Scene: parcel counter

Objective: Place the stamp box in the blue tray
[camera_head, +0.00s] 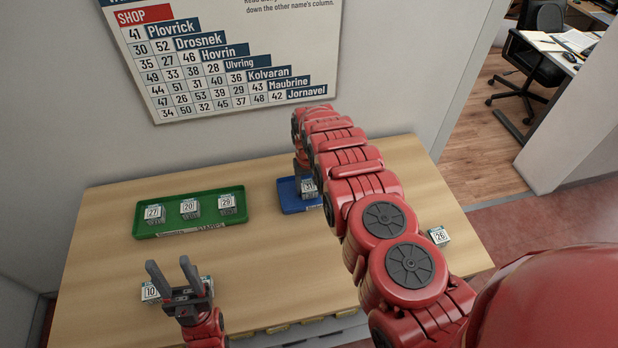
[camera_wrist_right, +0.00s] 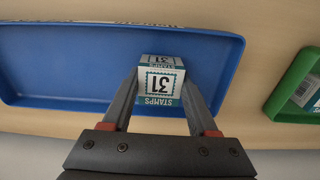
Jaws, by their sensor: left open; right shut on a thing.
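The stamp box marked 31 (camera_wrist_right: 162,80) is between the fingers of my right gripper (camera_wrist_right: 162,95), which is shut on it. In the right wrist view the box is over the blue tray (camera_wrist_right: 60,62), near one long side; I cannot tell whether it touches the tray floor. My left gripper (camera_head: 173,268) is open and empty at the front left of the counter, close to a box marked 10 (camera_head: 150,291).
A green tray (camera_head: 160,226) holds stamp boxes marked 27 (camera_head: 154,213), 20 (camera_head: 190,208) and 29 (camera_head: 227,204). A box marked 26 (camera_head: 438,236) stands at the right edge. A wall chart (camera_head: 225,60) hangs behind. The counter's middle (camera_head: 270,260) is clear.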

